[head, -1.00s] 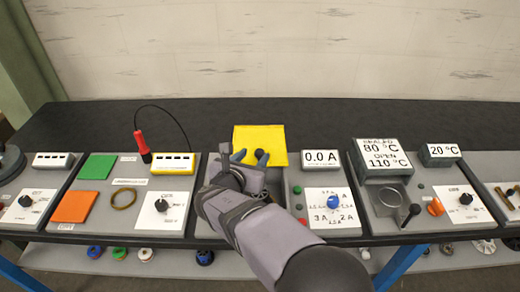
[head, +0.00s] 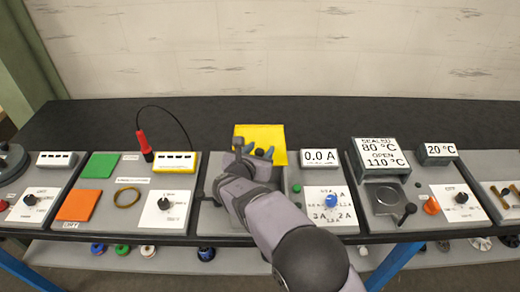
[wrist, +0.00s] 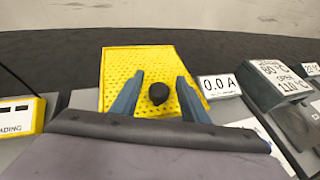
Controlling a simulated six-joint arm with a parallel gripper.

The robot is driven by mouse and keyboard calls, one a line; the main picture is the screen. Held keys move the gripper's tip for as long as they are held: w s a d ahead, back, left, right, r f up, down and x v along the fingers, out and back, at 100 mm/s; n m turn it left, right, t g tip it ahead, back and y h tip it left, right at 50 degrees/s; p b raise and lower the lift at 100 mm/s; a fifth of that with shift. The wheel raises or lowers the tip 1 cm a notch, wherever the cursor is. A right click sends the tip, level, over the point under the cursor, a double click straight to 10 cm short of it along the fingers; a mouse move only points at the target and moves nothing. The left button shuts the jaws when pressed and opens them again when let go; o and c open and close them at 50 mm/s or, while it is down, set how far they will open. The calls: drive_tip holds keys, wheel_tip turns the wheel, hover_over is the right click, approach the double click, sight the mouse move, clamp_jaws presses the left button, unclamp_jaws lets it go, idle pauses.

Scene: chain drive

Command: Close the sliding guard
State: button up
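The sliding guard (head: 260,133) is a yellow panel behind my gripper in the head view. In the wrist view the guard (wrist: 135,62) shows as a perforated yellow plate with a round black knob (wrist: 158,93) on it. My gripper (head: 260,151) is over the lower part of the guard. In the wrist view its two blue fingers (wrist: 160,77) are apart, one on each side of the knob, with gaps visible between them and it. My gripper is open and holds nothing. My arm hides the lower middle of the guard's station in the head view.
Right of the guard stand a 0.0 A display (head: 319,157) and a panel with a blue knob (head: 330,201). A yellow-framed box (head: 175,161) and a red-handled probe (head: 145,146) are on the left. The dark bench behind the guard is clear.

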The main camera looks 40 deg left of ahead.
clamp_jaws()
drive_tip(key=shift+s+d, duration=0.1)
drive_tip(key=shift+s+d+f+b, duration=0.1)
drive_tip(key=shift+s+d+b, duration=0.35)
drive_tip(key=shift+b, duration=0.2)
drive_tip(key=s+d+b, duration=0.6)
drive_tip(key=s+d, duration=0.4)
drive_tip(key=shift+s+d, duration=0.35)
